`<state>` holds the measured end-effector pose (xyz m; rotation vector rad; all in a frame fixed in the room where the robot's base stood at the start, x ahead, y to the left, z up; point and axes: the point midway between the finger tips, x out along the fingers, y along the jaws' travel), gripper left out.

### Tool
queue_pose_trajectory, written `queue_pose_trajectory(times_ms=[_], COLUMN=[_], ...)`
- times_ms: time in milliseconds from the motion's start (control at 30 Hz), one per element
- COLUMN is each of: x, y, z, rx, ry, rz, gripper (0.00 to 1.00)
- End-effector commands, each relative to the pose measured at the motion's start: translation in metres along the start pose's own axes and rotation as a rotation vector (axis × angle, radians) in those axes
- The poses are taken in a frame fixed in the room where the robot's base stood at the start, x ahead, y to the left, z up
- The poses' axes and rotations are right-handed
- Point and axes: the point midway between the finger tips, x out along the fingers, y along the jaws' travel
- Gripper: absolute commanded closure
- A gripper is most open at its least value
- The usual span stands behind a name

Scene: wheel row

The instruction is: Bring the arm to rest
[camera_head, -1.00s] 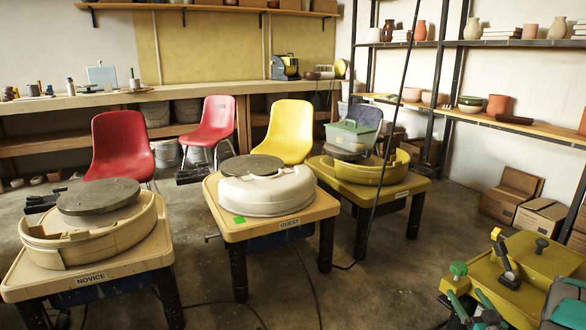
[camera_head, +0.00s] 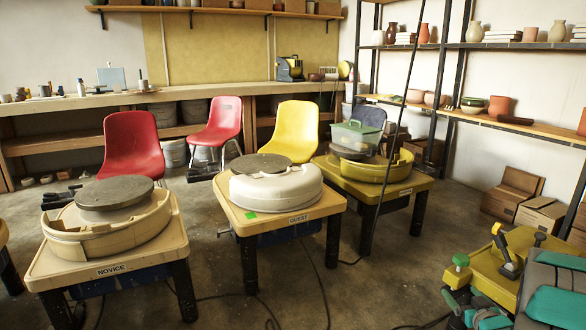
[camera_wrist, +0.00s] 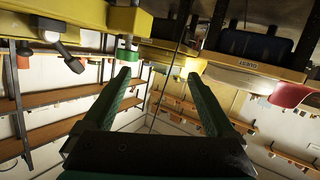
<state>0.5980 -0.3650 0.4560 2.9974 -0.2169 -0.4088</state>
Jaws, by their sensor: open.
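My gripper (camera_wrist: 158,75) shows in the wrist view with its two green fingers spread apart and nothing between them. The wrist view is upside down, with the tables at its top and the shelves below. Teal and grey parts of my arm (camera_head: 552,300) show at the lower right of the head view, near the yellow body with black levers.
The NOVICE table (camera_head: 150,260) with a beige basin stands at left, and another table edge (camera_head: 3,235) shows at the far left. A yellow table (camera_head: 405,187) stands right of GUEST. Chairs, shelves and cardboard boxes (camera_head: 540,215) lie beyond. Cables cross the open floor (camera_head: 350,300).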

Motion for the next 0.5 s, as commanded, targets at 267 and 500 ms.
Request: queue_pose_trajectory(times_ms=[267, 500], x=[-0.020, -0.077], y=[-0.024, -0.064], z=[-0.029, -0.050], rx=[-0.082, -0.093], ry=[-0.263, -0.528], rz=[0.082, 0.147], gripper=[0.09, 0.09])
